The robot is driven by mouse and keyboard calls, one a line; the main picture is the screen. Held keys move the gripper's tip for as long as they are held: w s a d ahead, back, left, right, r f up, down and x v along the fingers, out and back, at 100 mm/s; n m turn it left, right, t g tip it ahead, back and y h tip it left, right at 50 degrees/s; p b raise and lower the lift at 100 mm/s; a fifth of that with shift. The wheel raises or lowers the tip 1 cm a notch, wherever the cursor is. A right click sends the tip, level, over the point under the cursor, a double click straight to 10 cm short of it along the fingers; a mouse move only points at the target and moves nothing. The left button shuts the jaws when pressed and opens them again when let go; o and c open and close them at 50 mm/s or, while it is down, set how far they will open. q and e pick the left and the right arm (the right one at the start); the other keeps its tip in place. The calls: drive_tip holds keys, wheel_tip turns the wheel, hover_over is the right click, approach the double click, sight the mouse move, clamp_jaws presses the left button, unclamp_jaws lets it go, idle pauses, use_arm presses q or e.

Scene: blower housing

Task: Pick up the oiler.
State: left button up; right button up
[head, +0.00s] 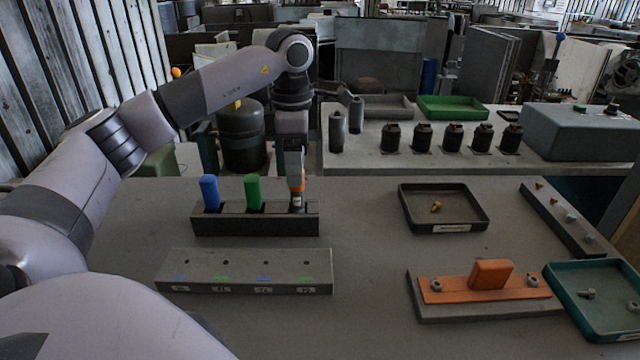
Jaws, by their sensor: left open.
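My left gripper (297,188) reaches straight down over the right end of a dark rack (255,224) on the near table. Its jaws are open, around or just above a small pale and orange item at the rack's right slot. The gripper hides most of that item, so I cannot tell for certain that it is the oiler, or whether the fingers touch it. A blue handle (209,192) and a green handle (253,191) stand upright in the same rack, to the left of the gripper. My right gripper is out of view.
A grey block (244,272) with coloured marks lies in front of the rack. To the right are a black tray (411,218), an orange part on a plate (490,274), a teal tray (560,292) and a narrow strip (562,222). Several dark bottles stand on the back bench (400,167).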

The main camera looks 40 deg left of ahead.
sight(297, 193)
use_arm(q)
drive_tip(key=f, duration=0.7)
drive_tip(key=shift+w+a+f+p, duration=0.15)
drive_tip(key=shift+w+a+p, duration=0.05)
drive_tip(key=shift+p, duration=0.2)
clamp_jaws()
